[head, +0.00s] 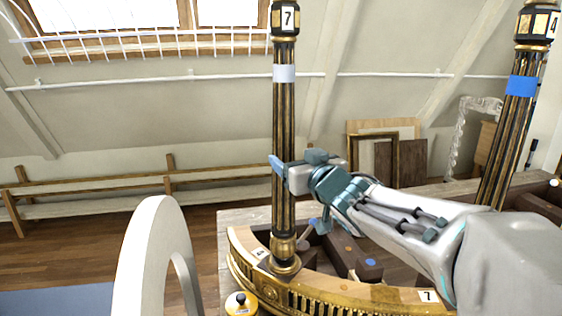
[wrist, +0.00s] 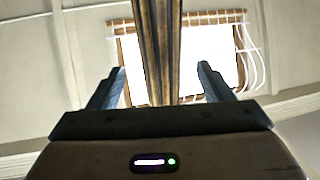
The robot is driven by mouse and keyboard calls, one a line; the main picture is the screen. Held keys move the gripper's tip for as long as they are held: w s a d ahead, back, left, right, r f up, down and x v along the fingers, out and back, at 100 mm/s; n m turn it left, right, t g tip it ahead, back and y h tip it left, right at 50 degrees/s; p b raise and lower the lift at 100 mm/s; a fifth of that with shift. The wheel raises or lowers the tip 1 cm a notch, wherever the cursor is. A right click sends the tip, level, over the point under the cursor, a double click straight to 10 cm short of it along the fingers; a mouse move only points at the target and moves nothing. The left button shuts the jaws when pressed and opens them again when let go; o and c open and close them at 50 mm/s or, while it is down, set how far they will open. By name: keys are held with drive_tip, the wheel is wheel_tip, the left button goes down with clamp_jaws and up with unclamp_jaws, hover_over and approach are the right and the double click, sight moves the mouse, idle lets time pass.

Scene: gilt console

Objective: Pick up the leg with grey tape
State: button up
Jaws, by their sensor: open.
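The leg with grey tape (head: 284,120) stands upright on the gilt console frame (head: 378,291) in the head view. It is dark and fluted with gold lines, has a pale grey band near its top and a "7" label above. My gripper (head: 277,165) is at the lower middle of this leg, coming from the right. In the wrist view the leg (wrist: 160,50) runs between the two open fingers of my gripper (wrist: 160,85), with a gap on each side. Part of the leg is hidden behind a finger in the head view.
A second leg with blue tape (head: 521,86) and a "4" label stands at the right. The frame rests on a wooden table (head: 232,218). A white curved object (head: 150,245) stands at the front left. Framed panels (head: 385,150) lean against the back wall.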

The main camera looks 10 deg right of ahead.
sight(280, 147)
drive_tip(key=shift+w+a+p, duration=0.3)
drive_tip(key=shift+w, duration=1)
drive_tip(key=shift+w+a+p, duration=0.25)
drive_tip(key=shift+w+p, duration=0.1)
drive_tip(key=shift+w, duration=0.9)
drive_tip(key=shift+w+a+p, duration=0.3)
drive_tip(key=shift+w, duration=1)
drive_tip(key=c, duration=1.2)
drive_tip(key=shift+o, duration=0.2)
drive_tip(key=shift+r, duration=0.1)
